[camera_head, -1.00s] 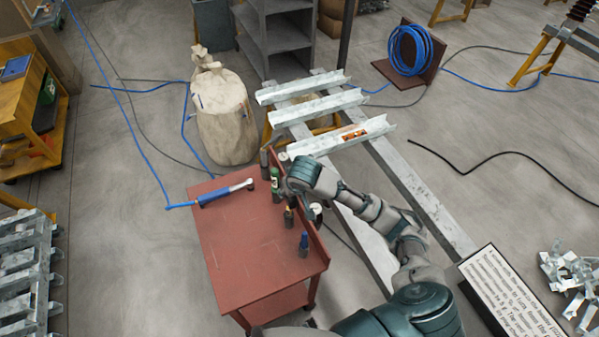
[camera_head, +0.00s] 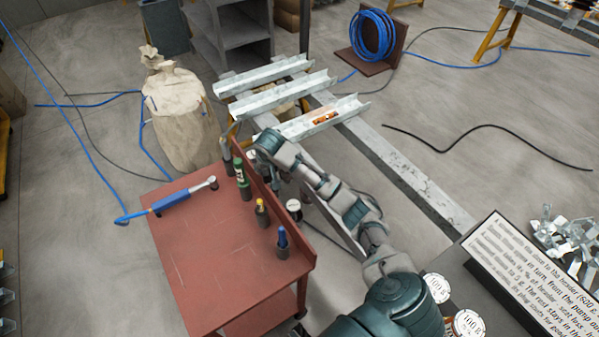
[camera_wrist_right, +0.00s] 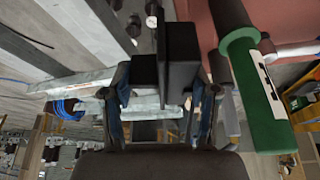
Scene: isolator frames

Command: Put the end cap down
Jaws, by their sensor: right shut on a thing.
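My right gripper (camera_wrist_right: 160,95) is shut on a dark, blocky piece, the end cap (camera_wrist_right: 146,72), seen between its two fingers in the right wrist view. A flat black plate-like part rises beside it. In the head view my right arm reaches up to the far right edge of the red cart; its wrist hides the fingers and the end cap there. A green cylinder with a white label (camera_wrist_right: 265,95) stands close beside the gripper in the wrist view; it also shows on the cart (camera_head: 243,177). My left gripper is out of view.
The red cart (camera_head: 205,245) carries a blue-handled tool (camera_head: 178,199) and, along its right edge, yellow-topped (camera_head: 262,212) and blue-topped (camera_head: 283,242) pieces. Metal channels (camera_head: 278,95) lie across rails behind. A tied sack (camera_head: 182,120) stands left. The cart's middle is clear.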

